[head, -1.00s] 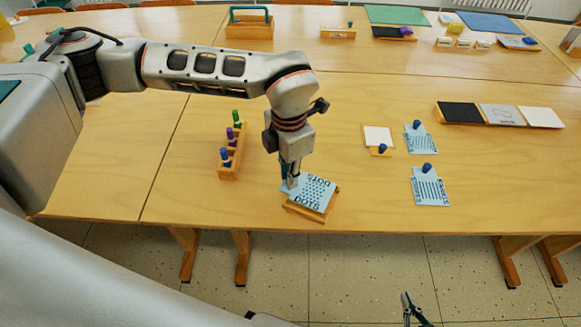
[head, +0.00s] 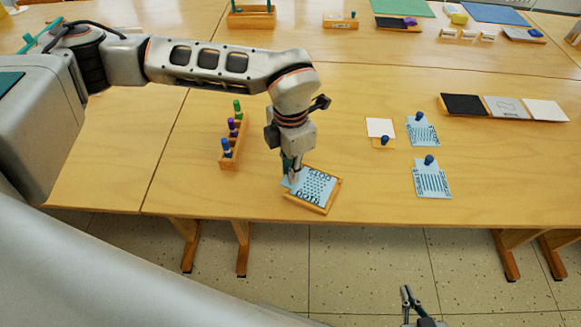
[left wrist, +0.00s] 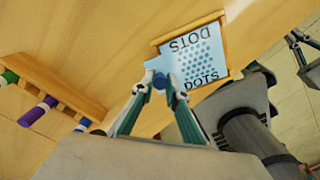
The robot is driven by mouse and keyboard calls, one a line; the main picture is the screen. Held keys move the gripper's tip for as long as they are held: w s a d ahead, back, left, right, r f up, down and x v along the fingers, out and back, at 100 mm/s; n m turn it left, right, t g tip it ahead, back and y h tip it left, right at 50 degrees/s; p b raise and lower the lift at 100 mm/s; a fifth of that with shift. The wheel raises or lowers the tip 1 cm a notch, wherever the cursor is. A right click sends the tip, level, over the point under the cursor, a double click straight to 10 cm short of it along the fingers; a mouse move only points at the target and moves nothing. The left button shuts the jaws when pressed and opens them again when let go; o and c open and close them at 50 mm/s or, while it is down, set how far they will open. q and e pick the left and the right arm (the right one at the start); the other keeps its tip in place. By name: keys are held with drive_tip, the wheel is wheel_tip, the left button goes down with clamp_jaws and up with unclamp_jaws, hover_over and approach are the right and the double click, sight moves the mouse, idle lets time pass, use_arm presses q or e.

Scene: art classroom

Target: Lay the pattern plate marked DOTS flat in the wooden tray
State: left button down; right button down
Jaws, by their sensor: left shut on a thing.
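The pale blue DOTS plate (head: 317,186) lies over the wooden tray (head: 333,203), roughly lined up with it. Tray rim shows along the plate's right and front sides. In the left wrist view, the plate (left wrist: 196,62) sits close inside the tray's visible rim (left wrist: 187,32); I cannot tell whether it rests fully on the floor. My left gripper (head: 291,176) is shut on the plate's blue knob (left wrist: 160,80), on a tab at the tray's left side. My right gripper (head: 408,297) is in front of the table, away from the tray; its finger opening is unclear.
A wooden rack (head: 230,158) with coloured pegs stands left of the tray. Two more knobbed blue plates (head: 431,180) (head: 421,130) and a small white-topped block (head: 380,128) lie to the right. A three-panel board (head: 504,107) lies further right. Table between tray and plates is clear.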

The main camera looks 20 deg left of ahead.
use_arm(q)
drive_tip(key=shift+f+p, duration=0.3)
drive_tip(key=shift+p, duration=0.4)
use_arm(e)
drive_tip(key=shift+w+r, duration=0.25)
drive_tip(key=shift+r, duration=0.35)
drive_tip(key=shift+w+r, duration=0.25)
drive_tip(key=shift+r, duration=0.3)
idle(1.2)
use_arm(q)
drive_tip(key=c, duration=1.9)
unclamp_jaws()
drive_tip(key=shift+o, duration=1.1)
drive_tip(key=shift+r, duration=0.1)
drive_tip(key=shift+r+p, duration=1.9)
drive_tip(key=shift+r, duration=1.05)
use_arm(e)
drive_tip(key=shift+t, duration=0.5)
drive_tip(key=r, duration=0.1)
drive_tip(key=w+r, duration=0.1)
drive_tip(key=r, duration=0.3)
drive_tip(key=shift+w+r, duration=0.2)
drive_tip(key=shift+w, duration=0.1)
